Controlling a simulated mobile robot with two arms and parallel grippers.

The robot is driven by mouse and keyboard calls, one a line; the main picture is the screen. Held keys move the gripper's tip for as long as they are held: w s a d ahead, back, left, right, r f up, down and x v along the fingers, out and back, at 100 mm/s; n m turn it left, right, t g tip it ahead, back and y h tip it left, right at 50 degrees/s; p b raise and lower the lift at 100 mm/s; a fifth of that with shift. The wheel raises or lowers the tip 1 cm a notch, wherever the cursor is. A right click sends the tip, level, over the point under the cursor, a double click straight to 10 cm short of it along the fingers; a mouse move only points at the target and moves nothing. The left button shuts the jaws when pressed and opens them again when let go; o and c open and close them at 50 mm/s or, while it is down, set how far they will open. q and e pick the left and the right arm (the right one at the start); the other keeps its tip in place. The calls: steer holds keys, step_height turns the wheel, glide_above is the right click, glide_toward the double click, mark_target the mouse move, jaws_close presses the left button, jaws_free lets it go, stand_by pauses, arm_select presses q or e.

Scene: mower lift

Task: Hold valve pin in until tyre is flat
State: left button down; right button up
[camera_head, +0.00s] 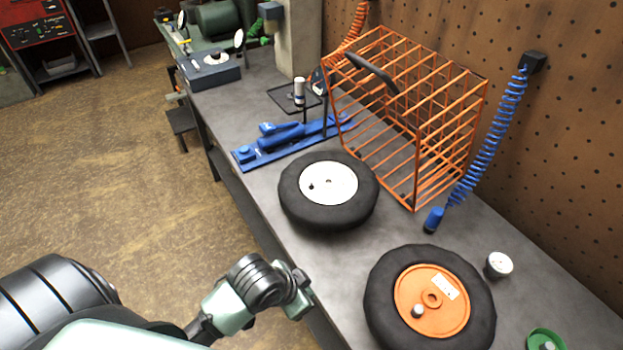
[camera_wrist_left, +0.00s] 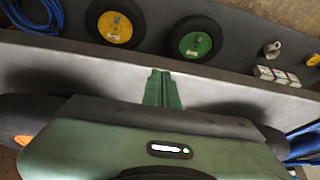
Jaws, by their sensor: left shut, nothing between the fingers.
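A black tyre with a white hub (camera_head: 340,182) lies flat on the bench in the head view. A small dark stub (camera_head: 311,187), perhaps its valve, stands on that hub. A second black tyre with an orange hub (camera_head: 449,312) lies nearer, with a small pale cylinder (camera_head: 418,311) on the hub. Which tyre is meant I cannot tell. My left gripper (camera_head: 299,302) is by the bench's front edge, left of the orange-hub tyre and apart from both tyres. In the left wrist view its fingers (camera_wrist_left: 162,88) are shut and empty. My right gripper is not in view.
An orange wire cage (camera_head: 414,190) stands behind the tyres, beside a coiled blue hose (camera_head: 490,140). A blue jack-like tool (camera_head: 290,137) lies farther back. A white-topped cup (camera_head: 499,264) stands at right. The wrist view shows wheels with yellow (camera_wrist_left: 115,27) and green (camera_wrist_left: 195,44) hubs.

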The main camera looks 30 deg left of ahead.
arm_select(q)
steer(key=w+a+r+m, duration=0.2)
steer(key=w+r, duration=0.2)
steer(key=w, duration=0.2)
steer(key=w+a+r+m+t+h, duration=0.1)
steer(key=w+a+r+m, duration=0.1)
steer(key=w, duration=0.5)
steer(key=w+a+r+m+t+h, duration=0.1)
steer(key=w+a+r+m, duration=0.1)
steer(key=w+r+m, duration=0.2)
steer(key=shift+w+a+r, duration=0.1)
steer(key=shift+w+r, duration=0.45)
steer(key=shift+w, duration=0.3)
steer(key=shift+w+r, duration=0.55)
steer(key=shift+w, duration=0.25)
step_height(320, 180, up, 7)
steer(key=t, duration=0.2)
glide_above(309, 189)
steer(key=shift+s+a+f+m, duration=0.1)
steer(key=shift+f+m, duration=0.15)
steer(key=shift+m, duration=0.05)
steer(key=shift+f, duration=0.15)
step_height(309, 189, down, 7)
steer(key=b, duration=0.7)
steer(key=shift+b, duration=0.4)
steer(key=shift+f, duration=0.75)
